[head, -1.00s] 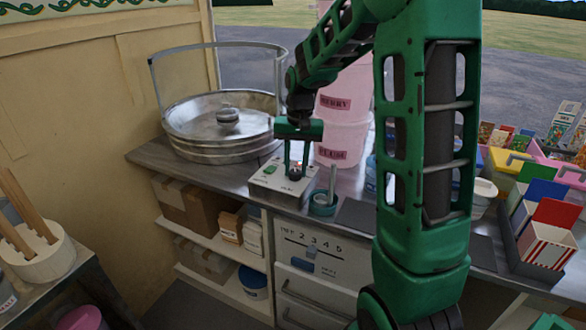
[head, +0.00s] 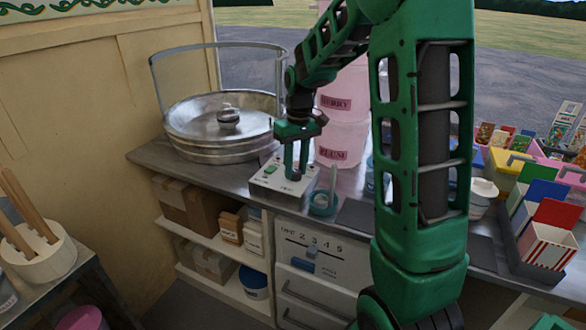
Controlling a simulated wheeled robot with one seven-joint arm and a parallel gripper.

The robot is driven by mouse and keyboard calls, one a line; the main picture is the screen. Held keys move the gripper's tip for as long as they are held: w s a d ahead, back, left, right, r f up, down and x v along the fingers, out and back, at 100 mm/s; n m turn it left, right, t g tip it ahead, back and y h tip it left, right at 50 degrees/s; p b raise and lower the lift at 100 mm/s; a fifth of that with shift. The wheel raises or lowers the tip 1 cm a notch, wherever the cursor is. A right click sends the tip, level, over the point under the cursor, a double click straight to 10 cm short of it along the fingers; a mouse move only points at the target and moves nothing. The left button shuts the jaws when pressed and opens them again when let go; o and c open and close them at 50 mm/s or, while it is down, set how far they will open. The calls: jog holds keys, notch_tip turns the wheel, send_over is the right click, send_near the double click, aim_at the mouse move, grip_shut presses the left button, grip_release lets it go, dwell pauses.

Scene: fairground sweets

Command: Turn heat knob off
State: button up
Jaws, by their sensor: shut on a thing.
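The control box (head: 268,184) is a pale box with a green button, standing on the counter in front of the candy-floss pan. The heat knob is on its top at the right and is mostly hidden by my fingers. My green gripper (head: 295,176) points down over the box with its fingers shut on the knob. I cannot read the knob's setting.
The metal pan (head: 205,125) with its upright guard stands behind the box. A small teal pot (head: 323,204) with a grey stick sits just right of it. Pink tubs (head: 342,138) stand behind. Sweet boxes (head: 550,232) fill the counter's right end.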

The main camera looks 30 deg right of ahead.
aim_at(297, 170)
dwell(0.3)
jog(key=o, duration=1)
jog(key=shift+o, duration=0.2)
notch_tip(297, 170, up, 11)
jog(key=shift+d, duration=0.25)
jog(key=shift+w+f, duration=0.1)
jog(key=s+f+m, duration=0.3)
jog(key=s, duration=1.3)
jog(key=s+f+m, duration=0.3)
jog(key=s+f, duration=0.1)
jog(key=s, duration=1.1)
jog(key=shift+s+d, duration=0.4)
